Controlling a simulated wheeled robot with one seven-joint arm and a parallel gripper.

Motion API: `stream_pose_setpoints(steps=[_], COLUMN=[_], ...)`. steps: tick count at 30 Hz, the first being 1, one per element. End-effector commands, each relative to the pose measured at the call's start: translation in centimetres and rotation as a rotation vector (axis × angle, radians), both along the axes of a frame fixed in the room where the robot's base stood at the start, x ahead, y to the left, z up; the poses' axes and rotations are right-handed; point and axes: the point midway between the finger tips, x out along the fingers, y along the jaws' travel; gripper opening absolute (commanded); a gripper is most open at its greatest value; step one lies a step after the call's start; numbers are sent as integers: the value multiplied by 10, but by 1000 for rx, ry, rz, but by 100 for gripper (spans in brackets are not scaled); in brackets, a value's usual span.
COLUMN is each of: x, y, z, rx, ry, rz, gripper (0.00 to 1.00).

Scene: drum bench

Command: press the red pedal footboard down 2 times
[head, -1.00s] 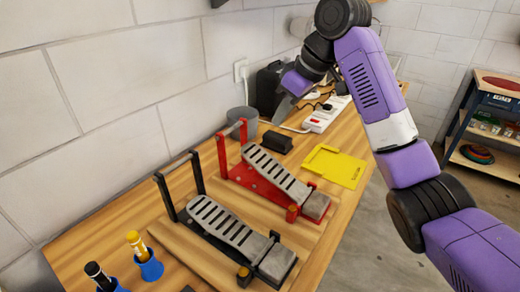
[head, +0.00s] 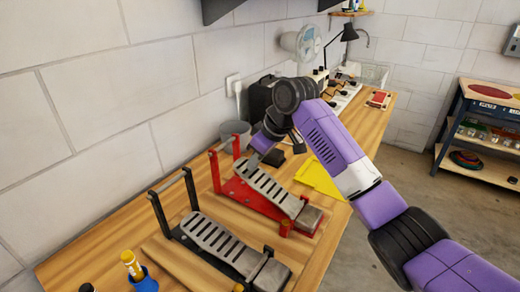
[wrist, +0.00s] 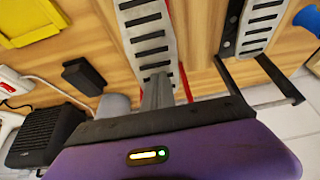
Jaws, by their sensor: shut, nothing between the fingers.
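The red pedal has a red base (head: 240,193) and a grey slotted footboard (head: 268,187) that slopes down to a grey heel block at the right. Its footboard also shows in the wrist view (wrist: 148,38), top centre. My gripper (head: 253,161) is shut and empty, pointing down at the raised end of the red pedal's footboard. In the wrist view its grey fingers (wrist: 157,92) overlap the end of that footboard. I cannot tell whether they touch it. My wrist hides part of the area behind the pedal.
A black pedal (head: 222,238) stands beside the red one, nearer the front. A grey cup (head: 236,132), a black block (wrist: 83,76) and a yellow plate (head: 318,178) lie close by. The wall runs along the left.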

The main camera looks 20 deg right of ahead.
Motion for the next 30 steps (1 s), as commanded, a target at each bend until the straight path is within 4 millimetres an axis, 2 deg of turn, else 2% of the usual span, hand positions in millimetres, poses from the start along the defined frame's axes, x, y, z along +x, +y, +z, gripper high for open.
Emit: stream_pose_setpoints(steps=[6,17,20,27,30], x=[4,5,10,24,25], y=[3,4,10,19,19], z=[-11,-14,-26,-70,-78], rx=[0,0,2,2,1], ry=[0,0,3,3,2], rz=[1,0,2,0,2], gripper=[0,0,0,0,0])
